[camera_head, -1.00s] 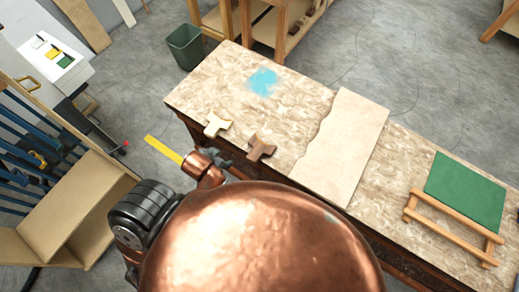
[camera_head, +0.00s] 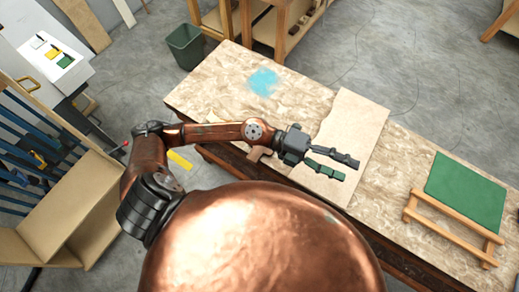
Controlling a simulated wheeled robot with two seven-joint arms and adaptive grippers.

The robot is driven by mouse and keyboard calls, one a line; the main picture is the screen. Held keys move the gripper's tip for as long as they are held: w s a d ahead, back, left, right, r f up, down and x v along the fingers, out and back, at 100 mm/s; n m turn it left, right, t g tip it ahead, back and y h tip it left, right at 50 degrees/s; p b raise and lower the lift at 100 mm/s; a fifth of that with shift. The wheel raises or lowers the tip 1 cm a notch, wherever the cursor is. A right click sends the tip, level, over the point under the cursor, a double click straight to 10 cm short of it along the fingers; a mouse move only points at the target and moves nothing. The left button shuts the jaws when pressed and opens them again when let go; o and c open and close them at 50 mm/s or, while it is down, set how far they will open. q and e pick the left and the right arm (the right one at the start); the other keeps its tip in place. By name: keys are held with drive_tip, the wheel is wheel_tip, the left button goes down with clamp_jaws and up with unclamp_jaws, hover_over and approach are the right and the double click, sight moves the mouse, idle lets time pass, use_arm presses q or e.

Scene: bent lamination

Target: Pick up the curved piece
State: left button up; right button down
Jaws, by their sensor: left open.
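A pale board (camera_head: 355,117) with a wavy left edge lies flat across the middle of the workbench. It looks like the curved piece, but I cannot tell for certain. My left gripper (camera_head: 347,169) is open and empty, with its fingers pointing right over the near half of the board. I cannot tell how high above it the fingers are. A small brown T-shaped piece (camera_head: 256,154) shows partly below my left forearm. My right gripper is out of view.
The workbench (camera_head: 215,85) has a blue patch (camera_head: 263,82) and clear room at the far left. A green panel (camera_head: 466,190) and a wooden frame (camera_head: 455,225) lie at the right. A bin (camera_head: 185,46) stands on the floor behind.

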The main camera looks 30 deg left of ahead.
use_arm(q)
wheel_tip(320, 180, down, 8)
drive_tip(key=s+a+m+g+y, duration=0.2)
drive_tip(key=y, duration=1.5)
hover_over(256, 152)
drive_tip(key=shift+m+t, duration=0.3)
drive_tip(key=shift+m, duration=0.1)
wheel_tip(256, 152, down, 13)
drive_tip(key=shift+a+f, duration=0.2)
drive_tip(key=shift+f, duration=0.6)
drive_tip(key=shift+d+f+p, duration=0.15)
drive_tip(key=shift+f, duration=1.35)
drive_tip(key=shift+d+f+p, duration=0.1)
drive_tip(key=shift+f+p, duration=0.05)
drive_tip(key=shift+f, duration=1.35)
drive_tip(key=c, duration=1.2)
